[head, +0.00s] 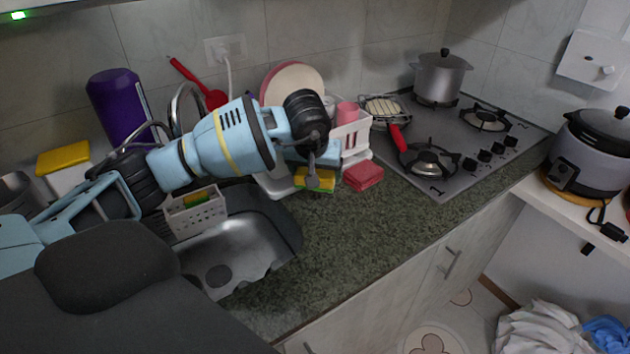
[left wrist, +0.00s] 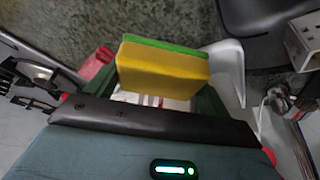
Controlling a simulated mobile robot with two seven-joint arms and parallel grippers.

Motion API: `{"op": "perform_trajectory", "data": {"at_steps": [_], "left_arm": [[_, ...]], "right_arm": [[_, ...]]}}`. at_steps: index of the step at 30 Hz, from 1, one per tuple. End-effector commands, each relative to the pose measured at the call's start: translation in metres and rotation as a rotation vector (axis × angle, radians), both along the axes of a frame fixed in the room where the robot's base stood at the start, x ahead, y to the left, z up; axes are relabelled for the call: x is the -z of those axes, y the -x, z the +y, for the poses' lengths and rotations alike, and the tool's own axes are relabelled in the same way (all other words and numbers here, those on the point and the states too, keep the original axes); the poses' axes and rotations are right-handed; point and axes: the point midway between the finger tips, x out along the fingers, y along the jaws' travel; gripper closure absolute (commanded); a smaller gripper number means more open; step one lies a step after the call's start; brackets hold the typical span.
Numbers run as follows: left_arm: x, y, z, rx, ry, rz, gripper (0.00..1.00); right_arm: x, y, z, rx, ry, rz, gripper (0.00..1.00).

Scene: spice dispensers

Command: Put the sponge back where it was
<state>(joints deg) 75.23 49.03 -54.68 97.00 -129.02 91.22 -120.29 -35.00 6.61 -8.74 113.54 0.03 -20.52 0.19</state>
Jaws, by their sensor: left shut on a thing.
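My left gripper (head: 314,172) is shut on a yellow sponge (head: 319,182) with a green layer, close to the counter in front of the dish rack. In the left wrist view the sponge (left wrist: 162,73) shows its yellow face, with the green layer along its far edge. Whether the sponge touches the counter is not clear. A white slotted caddy (head: 197,217) hangs at the sink's back left, with something green and yellow inside. The caddy (left wrist: 304,42) also shows at the right of the left wrist view. My right gripper is not in view.
A red block (head: 363,175) lies just right of the held sponge. A white dish rack (head: 352,139) with plates and cups stands behind. The sink (head: 245,240) opens on the left, and the stove (head: 455,145) with a red-handled pan is right. The front counter (head: 350,235) is clear.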

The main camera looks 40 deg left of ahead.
Motion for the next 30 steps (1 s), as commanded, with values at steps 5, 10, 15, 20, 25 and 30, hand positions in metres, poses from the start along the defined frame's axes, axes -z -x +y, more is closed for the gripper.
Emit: {"op": "perform_trajectory", "data": {"at_steps": [5, 10, 15, 20, 25, 30], "left_arm": [[0.002, -0.007, 0.007, -0.002, 0.000, 0.001, 0.44], [0.028, -0.006, 0.005, -0.001, 0.001, 0.001, 0.44], [0.035, -0.006, 0.006, -0.001, 0.001, -0.001, 0.44], [0.036, -0.006, 0.006, 0.000, 0.001, 0.000, 0.44], [0.040, -0.006, 0.005, 0.000, 0.000, 0.000, 0.17], [0.039, -0.006, 0.005, 0.000, 0.000, 0.000, 0.00]], "right_arm": [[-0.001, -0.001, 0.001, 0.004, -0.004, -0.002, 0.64], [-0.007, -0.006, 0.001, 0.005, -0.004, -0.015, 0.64], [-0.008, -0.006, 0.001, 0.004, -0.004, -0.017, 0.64], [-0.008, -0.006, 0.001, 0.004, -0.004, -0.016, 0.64], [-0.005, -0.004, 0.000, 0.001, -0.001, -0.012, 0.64], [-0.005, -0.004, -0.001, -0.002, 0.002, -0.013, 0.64]]}}
